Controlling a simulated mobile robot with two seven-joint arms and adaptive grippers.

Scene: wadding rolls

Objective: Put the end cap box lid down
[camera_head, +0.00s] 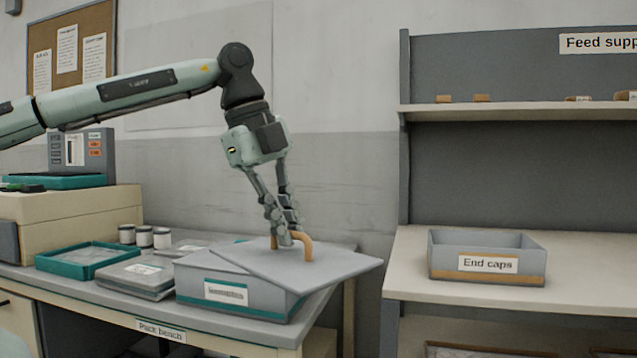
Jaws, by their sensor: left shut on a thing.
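My left gripper (284,240) is shut on the tan handle (306,247) of a flat grey lid (335,268). The lid is above a grey box with a teal base band and a white label (226,292) on the pack bench. The lid sits askew over the box and overhangs its right side; I cannot tell whether it touches the rim. An open grey box labelled "End caps" (487,264) stands on the shelf unit at the right, with no lid on it. My right gripper is not in view.
The pack bench (160,325) also bears a teal tray (88,259), a flat grey box (135,280) and several small white-labelled jars (144,237). The shelf (405,270) has free room left of the end cap box. A higher shelf (520,112) overhangs it.

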